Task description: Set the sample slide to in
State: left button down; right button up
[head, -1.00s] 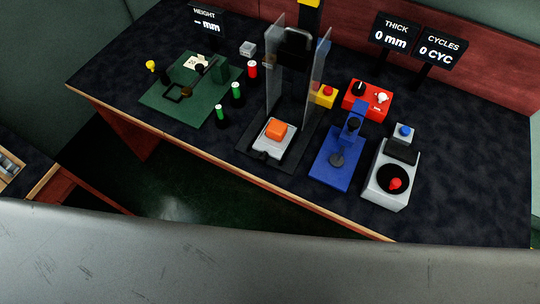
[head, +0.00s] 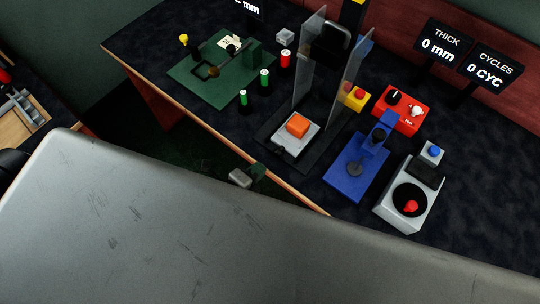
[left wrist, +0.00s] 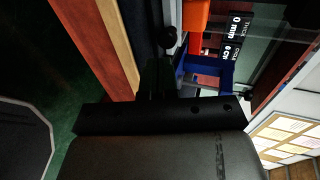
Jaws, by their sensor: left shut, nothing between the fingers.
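The sample slide, a light grey plate (head: 311,137) with an orange block (head: 298,124) on it, lies at the front of a black base between two clear upright guards. A dark knob (head: 279,151) is at the slide's front end. My left gripper (head: 257,171) is shut and empty just off the table's front edge, left of and below the knob, apart from it. In the left wrist view, my dark gripper fingers (left wrist: 156,76) point toward a round black knob (left wrist: 170,38), with the orange block (left wrist: 195,14) beyond it. My right gripper is not in view.
A blue device (head: 352,178) and a grey device with a red knob (head: 391,213) stand right of the slide. Green and red cylinders (head: 264,78) stand left of it. A red box (head: 402,110) is behind. The wooden table edge (head: 300,192) runs close to my gripper.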

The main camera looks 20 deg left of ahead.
aim_at(275, 154)
pick_arm(q)
jog(key=shift+r+p+x, duration=0.25)
jog(key=shift+x, duration=1)
jog(key=shift+r+p+x, duration=0.25)
jog(key=shift+x, duration=1.05)
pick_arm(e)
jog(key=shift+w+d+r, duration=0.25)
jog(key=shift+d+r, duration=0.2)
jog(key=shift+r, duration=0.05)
pick_arm(q)
jog(key=shift+w, duration=0.2)
jog(key=w+d, duration=0.1)
jog(key=w, duration=0.3)
jog(key=w+d+b, duration=0.1)
jog(key=w, duration=0.2)
jog(key=shift+w+d, duration=0.1)
jog(key=shift+d, duration=0.25)
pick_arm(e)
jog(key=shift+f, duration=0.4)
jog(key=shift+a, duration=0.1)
